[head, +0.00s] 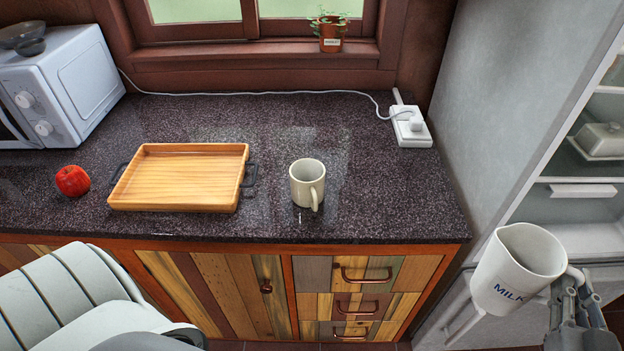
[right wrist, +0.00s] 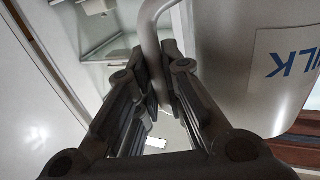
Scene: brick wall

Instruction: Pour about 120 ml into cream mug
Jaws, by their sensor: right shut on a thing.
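The cream mug (head: 308,184) stands upright on the dark speckled countertop, right of the wooden tray, with its handle toward the front. A white jug marked MILK (head: 517,268) is at the lower right of the head view, in front of the open fridge. My right gripper (head: 570,292) is shut on the jug's handle; the right wrist view shows the fingers (right wrist: 160,85) on both sides of the handle, with the jug (right wrist: 262,85) beside them. The jug looks about upright and is well apart from the mug. Its contents cannot be made out. My left gripper is not in view.
A wooden tray (head: 180,180) with dark handles lies empty left of the mug. A red apple (head: 72,180) and a microwave (head: 62,85) are farther left. A power strip (head: 411,127) sits at the back right. The fridge (head: 585,190) stands open at right. Counter around the mug is clear.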

